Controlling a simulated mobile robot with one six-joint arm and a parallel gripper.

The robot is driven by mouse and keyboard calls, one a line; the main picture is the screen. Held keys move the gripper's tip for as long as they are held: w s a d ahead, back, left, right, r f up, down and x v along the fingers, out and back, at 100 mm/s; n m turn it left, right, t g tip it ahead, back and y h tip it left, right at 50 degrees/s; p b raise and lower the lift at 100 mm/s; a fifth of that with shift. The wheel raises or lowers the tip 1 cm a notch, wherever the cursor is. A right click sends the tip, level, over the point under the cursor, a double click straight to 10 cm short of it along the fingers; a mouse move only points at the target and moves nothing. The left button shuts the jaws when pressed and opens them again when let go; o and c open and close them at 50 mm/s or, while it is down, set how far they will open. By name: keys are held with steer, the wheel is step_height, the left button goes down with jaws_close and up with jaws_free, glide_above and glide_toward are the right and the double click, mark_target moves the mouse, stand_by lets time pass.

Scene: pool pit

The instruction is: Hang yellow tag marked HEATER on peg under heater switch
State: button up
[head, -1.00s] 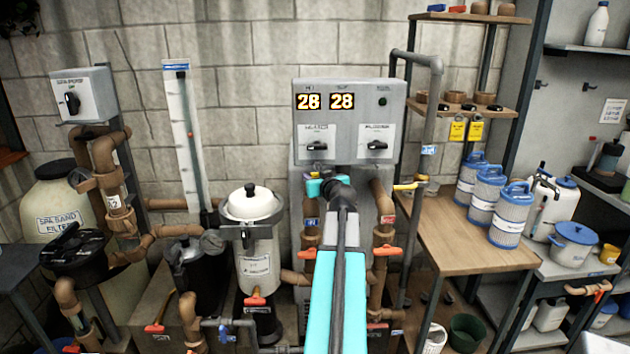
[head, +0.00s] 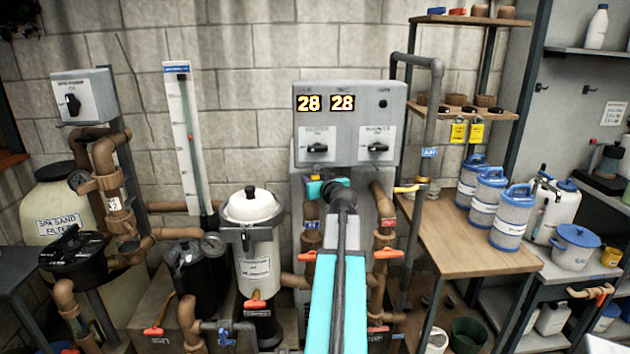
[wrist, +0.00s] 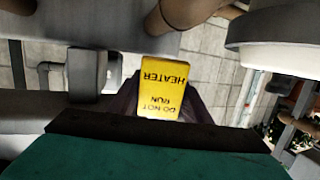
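The heater switch (head: 317,148) is the left black knob on the grey control box (head: 350,92). My gripper (head: 316,188), a small teal shape in the head view, is just below the box's lower edge, under the heater switch. My own arm partly covers it. In the wrist view the yellow tag (wrist: 166,88) appears upside down, reading DO NOT RUN HEATER. Its near end lies between the dark fingers of my gripper (wrist: 165,112), which appear shut on it.
A second black switch (head: 377,148) is on the box's right. Two yellow tags (head: 458,132) (head: 476,132) hang under the shelf at right. Brown pipes with orange valve handles (head: 386,254) flank my arm. A white canister (head: 252,235) stands left, and a wooden bench (head: 440,236) right.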

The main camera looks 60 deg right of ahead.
steer(key=o, duration=0.3)
steer(key=shift+s+a, duration=0.1)
steer(key=shift+b+v, duration=3.5)
steer(key=shift+v, duration=3.2)
steer(key=shift+r, duration=0.1)
